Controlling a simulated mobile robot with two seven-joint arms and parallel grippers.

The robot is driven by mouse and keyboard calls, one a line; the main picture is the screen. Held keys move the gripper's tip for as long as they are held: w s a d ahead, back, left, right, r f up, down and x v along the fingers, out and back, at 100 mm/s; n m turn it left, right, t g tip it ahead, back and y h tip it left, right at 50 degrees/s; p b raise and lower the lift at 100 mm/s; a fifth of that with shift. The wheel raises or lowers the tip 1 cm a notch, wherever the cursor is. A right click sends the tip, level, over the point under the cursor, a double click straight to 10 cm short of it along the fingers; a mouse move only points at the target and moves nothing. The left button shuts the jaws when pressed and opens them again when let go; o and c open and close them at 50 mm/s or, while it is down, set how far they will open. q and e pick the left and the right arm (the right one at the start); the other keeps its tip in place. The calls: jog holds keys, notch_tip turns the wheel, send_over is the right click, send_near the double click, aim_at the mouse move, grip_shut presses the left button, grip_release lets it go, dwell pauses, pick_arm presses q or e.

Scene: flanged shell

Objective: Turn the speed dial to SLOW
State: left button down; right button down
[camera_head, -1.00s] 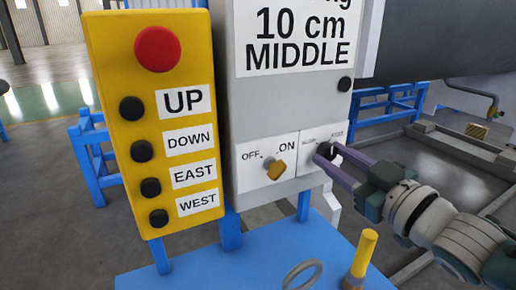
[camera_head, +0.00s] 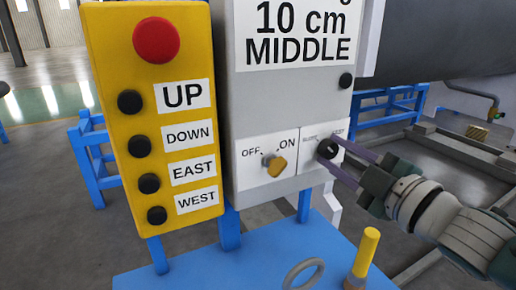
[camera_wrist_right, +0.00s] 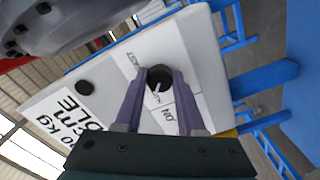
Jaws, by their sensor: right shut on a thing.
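The speed dial (camera_head: 327,148) is a round black knob with a white mark, on a white plate at the lower right of the grey control box (camera_head: 240,100). Small SLOW and FAST labels stand above it, left and right. My right gripper (camera_head: 333,154) reaches in from the right, with its purple fingers around the dial. In the right wrist view the dial (camera_wrist_right: 158,76) sits between the fingertips (camera_wrist_right: 160,84), and its white mark slants towards the lower label, too small to read surely. My left gripper is not in view.
A yellow button box (camera_head: 150,75) with a red button stands further left. Below, a blue table (camera_head: 240,265) carries a grey ring (camera_head: 303,274) and a yellow-topped post (camera_head: 366,252).

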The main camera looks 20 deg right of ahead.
dwell(0.5)
jog(key=c, duration=0.5)
grip_release()
jog(key=shift+s, duration=0.1)
jog(key=s, duration=0.9)
jog(key=shift+s+d, duration=0.35)
jog(key=shift+d, duration=0.05)
